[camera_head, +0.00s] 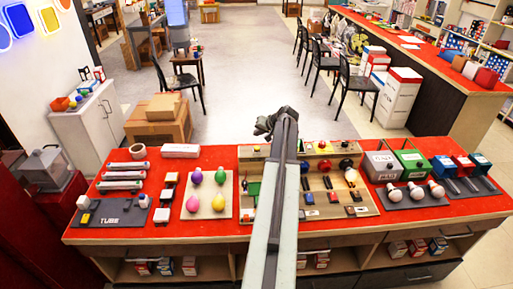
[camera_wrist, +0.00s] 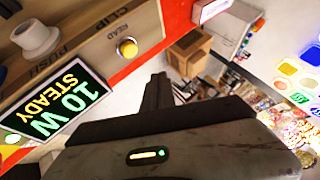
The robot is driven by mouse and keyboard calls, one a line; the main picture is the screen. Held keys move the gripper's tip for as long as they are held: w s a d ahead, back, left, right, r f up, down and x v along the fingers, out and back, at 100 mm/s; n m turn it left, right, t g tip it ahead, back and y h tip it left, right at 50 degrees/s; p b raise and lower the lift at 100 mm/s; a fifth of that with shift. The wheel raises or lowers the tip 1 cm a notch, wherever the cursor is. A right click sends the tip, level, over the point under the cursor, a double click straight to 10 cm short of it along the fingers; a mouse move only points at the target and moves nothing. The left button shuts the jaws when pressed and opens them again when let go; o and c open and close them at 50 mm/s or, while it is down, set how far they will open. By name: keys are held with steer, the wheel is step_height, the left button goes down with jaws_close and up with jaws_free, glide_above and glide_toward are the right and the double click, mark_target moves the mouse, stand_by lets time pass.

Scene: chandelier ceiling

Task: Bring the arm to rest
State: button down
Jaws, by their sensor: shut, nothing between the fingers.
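My gripper (camera_head: 281,122) is at the end of my arm, which reaches forward over the red-topped table (camera_head: 340,222) in the head view. The gripper is raised near the table's far edge, above a wooden test board (camera_head: 322,210). In the wrist view my gripper (camera_wrist: 158,82) has its fingers together, with nothing between them. Beside it in that view are a lit display (camera_wrist: 52,106) reading "10 W STEADY" and a yellow button (camera_wrist: 127,48) on a wooden panel. My arm hides the middle of the board.
On the table, a board with colored bulbs (camera_head: 207,194) lies left of my arm. White bulbs (camera_head: 415,192) and colored boxes (camera_head: 412,161) stand at the right. Cardboard boxes (camera_head: 158,120) stand beyond the table at the left. The floor (camera_head: 250,70) behind the table is open.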

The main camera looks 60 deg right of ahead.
steer(key=shift+w, duration=0.1)
stand_by(0.4)
steer(key=w+a+n+y, duration=0.4)
steer(key=w+a+n, duration=0.1)
steer(key=w+a, duration=2)
steer(key=w+a+f+n+g+y, duration=0.1)
steer(key=a, duration=0.7)
steer(key=w+a+f+n, duration=0.1)
steer(key=a+n, duration=0.1)
steer(key=a, duration=0.6)
steer(key=s+a+f+n+g, duration=0.1)
steer(key=s+a+n+g, duration=0.15)
steer(key=a, duration=0.75)
steer(key=s+a+f+n+g, duration=0.15)
steer(key=s+a, duration=0.25)
steer(key=a, duration=0.6)
steer(key=s+a+f+n+g, duration=0.1)
steer(key=s+a+f, duration=0.15)
steer(key=a, duration=0.85)
steer(key=s+d+g+h, duration=0.2)
steer(key=s, duration=0.7)
steer(key=shift+s+d+f+g, duration=0.25)
steer(key=shift+s+d+g, duration=0.05)
steer(key=shift+d, duration=0.05)
